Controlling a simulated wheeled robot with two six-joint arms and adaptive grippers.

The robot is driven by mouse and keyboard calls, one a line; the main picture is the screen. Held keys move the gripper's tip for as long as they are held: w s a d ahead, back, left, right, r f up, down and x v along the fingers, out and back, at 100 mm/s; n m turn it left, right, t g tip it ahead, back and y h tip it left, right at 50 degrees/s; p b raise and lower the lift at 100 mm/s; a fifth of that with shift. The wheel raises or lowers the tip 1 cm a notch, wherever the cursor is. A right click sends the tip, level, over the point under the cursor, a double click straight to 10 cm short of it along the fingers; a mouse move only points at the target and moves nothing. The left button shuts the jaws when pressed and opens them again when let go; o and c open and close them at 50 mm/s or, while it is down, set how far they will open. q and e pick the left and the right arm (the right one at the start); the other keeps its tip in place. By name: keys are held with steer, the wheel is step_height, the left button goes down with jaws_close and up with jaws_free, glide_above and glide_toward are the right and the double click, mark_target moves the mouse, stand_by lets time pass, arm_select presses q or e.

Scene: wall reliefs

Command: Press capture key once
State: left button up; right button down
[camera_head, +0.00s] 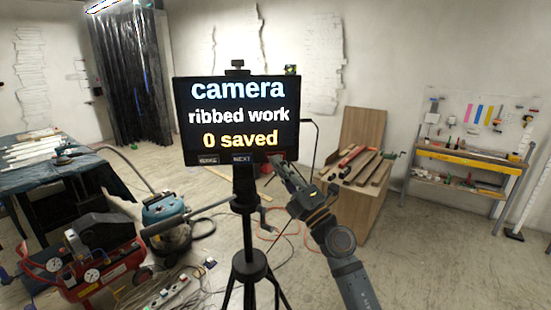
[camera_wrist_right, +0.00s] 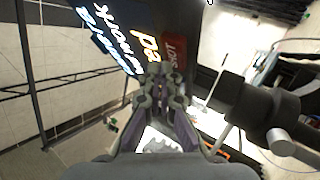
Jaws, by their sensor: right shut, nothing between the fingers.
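A dark camera screen (camera_head: 237,118) stands on a tripod (camera_head: 250,265) in the head view and reads "camera", "ribbed work" and "0 saved". Along its lower edge are a dark key (camera_head: 208,160) at left and a NEXT key (camera_head: 241,158). My right gripper (camera_head: 277,165) is shut and empty at the screen's lower right. Its fingertips (camera_wrist_right: 162,76) appear just below the SHOT key; I cannot tell whether they touch. My left gripper is not in view.
The tripod's handle (camera_head: 190,214) sticks out left below the screen. A red compressor (camera_head: 95,270) and a blue vacuum (camera_head: 165,210) stand left. A wooden cabinet (camera_head: 352,207) with clamps is behind my right arm. A workbench (camera_head: 465,160) stands farther right; floor between them is open.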

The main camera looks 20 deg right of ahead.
steer(key=shift+w+d, duration=0.1)
steer(key=shift+w, duration=0.5)
stand_by(0.7)
stand_by(0.4)
steer(key=shift+s+p, duration=0.4)
steer(key=shift+s, duration=0.45)
steer(key=s+p, duration=0.1)
steer(key=s, duration=0.1)
steer(key=s+a, duration=0.1)
steer(key=s, duration=0.2)
steer(key=shift+p, duration=0.35)
